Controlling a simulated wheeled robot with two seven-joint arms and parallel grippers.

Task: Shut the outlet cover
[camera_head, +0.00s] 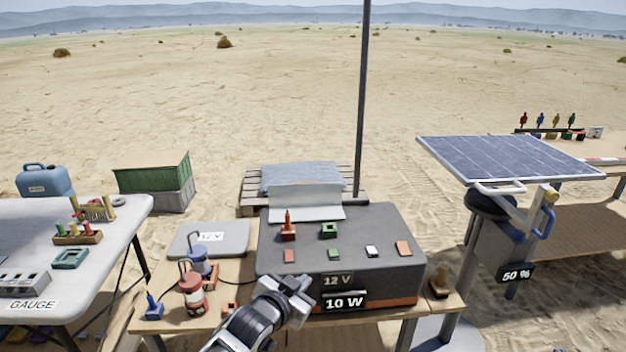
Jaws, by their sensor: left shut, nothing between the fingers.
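The dark grey power box (380,235) stands on the wooden table in the middle. A pale grey hinged plate, which looks like the outlet cover (305,203), stands raised and tilted back along the rear left of its top. My left gripper (297,287) is shut and empty, low in front of the box's left front, apart from the cover. It hides part of the box's lower front. My right gripper is not in view.
An orange-tipped red plug (288,229) and a green socket piece (329,230) stand on the box top before the cover. Red and blue canisters stand left on the table. A solar panel (510,156) stands right, and a pole (362,100) rises behind.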

